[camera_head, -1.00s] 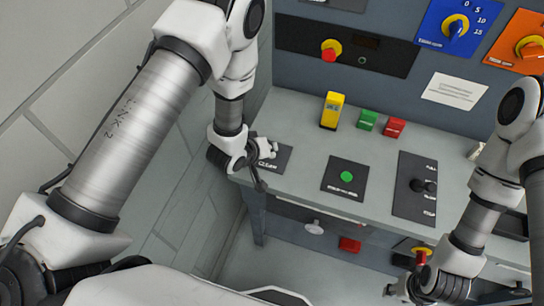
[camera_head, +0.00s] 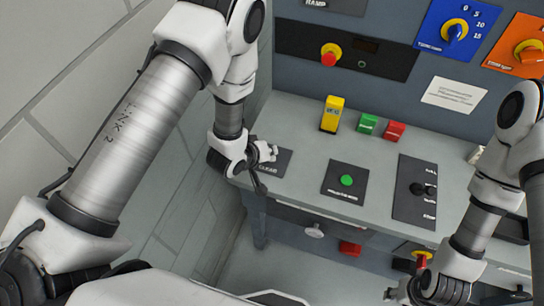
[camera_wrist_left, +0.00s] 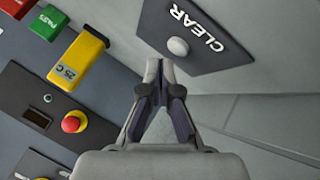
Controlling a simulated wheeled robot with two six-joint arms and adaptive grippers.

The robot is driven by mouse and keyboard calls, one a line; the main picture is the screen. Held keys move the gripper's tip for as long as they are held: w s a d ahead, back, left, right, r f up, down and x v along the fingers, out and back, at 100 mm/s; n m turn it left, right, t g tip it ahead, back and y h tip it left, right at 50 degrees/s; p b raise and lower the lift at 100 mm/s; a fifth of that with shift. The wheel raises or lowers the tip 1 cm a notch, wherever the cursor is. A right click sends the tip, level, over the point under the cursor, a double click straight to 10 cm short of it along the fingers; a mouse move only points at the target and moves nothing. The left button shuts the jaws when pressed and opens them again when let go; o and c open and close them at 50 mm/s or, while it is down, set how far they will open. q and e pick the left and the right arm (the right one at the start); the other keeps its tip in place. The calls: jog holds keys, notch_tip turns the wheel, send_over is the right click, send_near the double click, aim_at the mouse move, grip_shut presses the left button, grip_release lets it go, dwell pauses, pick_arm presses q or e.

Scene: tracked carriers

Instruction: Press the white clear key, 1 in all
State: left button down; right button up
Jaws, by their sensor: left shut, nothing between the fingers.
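The white clear key (camera_wrist_left: 178,46) is a small round button on a dark plate (camera_wrist_left: 215,30) lettered CLEAR, seen in the left wrist view. In the head view the plate (camera_head: 280,165) lies at the left end of the grey bench, and I cannot clearly pick out the key beside my gripper. My left gripper (camera_wrist_left: 160,66) is shut and empty. In the wrist view its tips appear just below the key, and a gap to the key seems to show. My right gripper (camera_head: 397,291) is low at the right; its fingers are too small to judge.
A green button (camera_head: 347,180) on a dark plate and a black selector (camera_head: 423,189) sit further right on the bench. A yellow block (camera_head: 332,114), a green block (camera_head: 368,123) and a red block (camera_head: 394,131) stand behind. The wall panel has a red button (camera_head: 330,57).

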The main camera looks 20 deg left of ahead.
pick_arm(q)
jog(key=shift+f, duration=0.1)
jog(key=shift+f, duration=0.3)
jog(key=shift+f+b, duration=0.45)
jog(key=shift+b, duration=0.05)
dwell(0.7)
jog(key=shift+r, duration=0.15)
jog(key=shift+r+p, duration=0.75)
notch_tip(320, 180, up, 5)
jog(key=p, duration=0.4)
dwell(0.4)
